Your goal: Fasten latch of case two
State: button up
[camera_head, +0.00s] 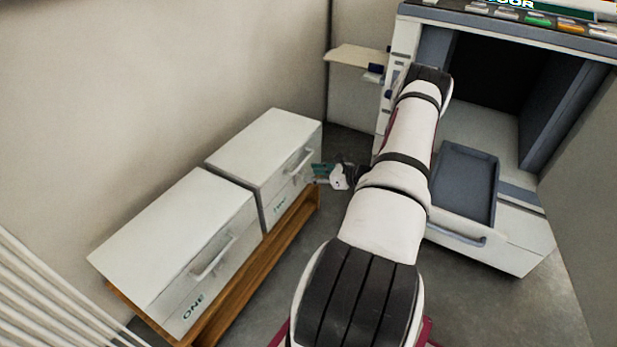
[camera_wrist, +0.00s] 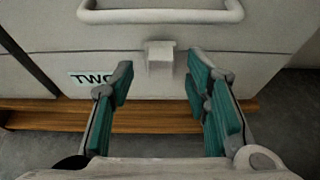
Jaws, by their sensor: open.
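Case two (camera_head: 264,150) is a white box with a handle, standing on a low wooden shelf. In the wrist view its front (camera_wrist: 200,68) carries the label TWO (camera_wrist: 92,79) and a bar handle (camera_wrist: 160,14). A small pale block-like latch (camera_wrist: 160,55) sits below the handle, at the middle of the front. My gripper (camera_wrist: 160,88) is open and empty, with teal finger pads. Its fingers point at the case front, one to each side of the latch, which shows between and just beyond them. In the head view my gripper (camera_head: 321,172) is at the case's front right.
Case one (camera_head: 165,245) stands beside case two on the same wooden shelf (camera_head: 255,277). A large machine (camera_head: 460,30) with an open bay and a pulled-out drawer (camera_head: 500,247) holding a dark tray (camera_head: 467,183) stands at the right. Grey floor lies between.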

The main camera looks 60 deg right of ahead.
aim_at(303, 172)
jog(key=shift+b+x, duration=0.3)
jog(key=shift+x, duration=1.05)
jog(key=shift+c, duration=0.3)
grip_shut()
jog(key=shift+w+r+g+p, duration=0.35)
jog(key=shift+g+p, duration=0.05)
jog(key=shift+p, duration=0.1)
jog(key=shift+w+g, duration=0.15)
jog(key=shift+g, duration=0.25)
jog(key=shift+o, duration=0.3)
grip_release()
